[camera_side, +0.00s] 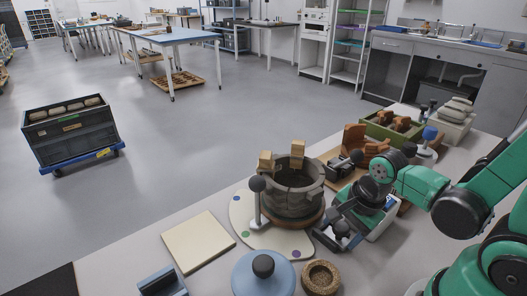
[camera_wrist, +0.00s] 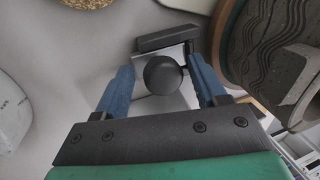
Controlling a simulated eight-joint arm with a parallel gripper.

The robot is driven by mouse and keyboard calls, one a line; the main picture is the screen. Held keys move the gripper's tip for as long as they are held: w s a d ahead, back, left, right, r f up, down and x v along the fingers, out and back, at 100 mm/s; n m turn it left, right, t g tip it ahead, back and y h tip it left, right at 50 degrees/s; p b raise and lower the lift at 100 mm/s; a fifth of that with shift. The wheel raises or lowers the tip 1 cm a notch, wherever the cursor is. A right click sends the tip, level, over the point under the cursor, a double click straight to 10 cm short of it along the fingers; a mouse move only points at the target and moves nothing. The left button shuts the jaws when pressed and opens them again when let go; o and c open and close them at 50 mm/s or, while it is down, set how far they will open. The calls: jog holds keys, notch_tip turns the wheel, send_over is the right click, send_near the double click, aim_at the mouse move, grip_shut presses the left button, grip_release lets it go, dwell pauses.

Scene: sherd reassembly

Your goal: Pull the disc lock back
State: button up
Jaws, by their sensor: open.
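The disc lock shows in the wrist view as a round dark knob (camera_wrist: 162,76) on a pale metal plate with a dark bar behind it. In the side view its dark knob (camera_side: 341,228) is beside the turntable disc (camera_side: 312,222). My gripper (camera_wrist: 160,70) is open, with one blue finger on each side of the knob. The right finger is close to the knob, and a gap shows on the left; I cannot tell whether either touches. A grey pot (camera_side: 292,203) stands on the disc, and its wavy-grooved wall (camera_wrist: 270,50) shows in the wrist view.
A black ball on a post (camera_side: 257,184) stands at the pot's left. A blue lid (camera_side: 255,283) and a cork ring (camera_side: 321,278) lie near the front. A cream board (camera_side: 198,241) lies left. A green crate (camera_side: 395,130) and sherds (camera_side: 356,140) are behind my gripper.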

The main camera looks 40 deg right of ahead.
jog(key=shift+v, duration=2.65)
jog(key=shift+w+r+n, duration=0.15)
jog(key=shift+n, duration=0.25)
jog(key=w+a+r+n+t, duration=0.2)
jog(key=w+r+n+t, duration=0.2)
jog(key=n, duration=1.3)
jog(key=shift+w+r, duration=0.95)
jog(key=shift+r, duration=0.15)
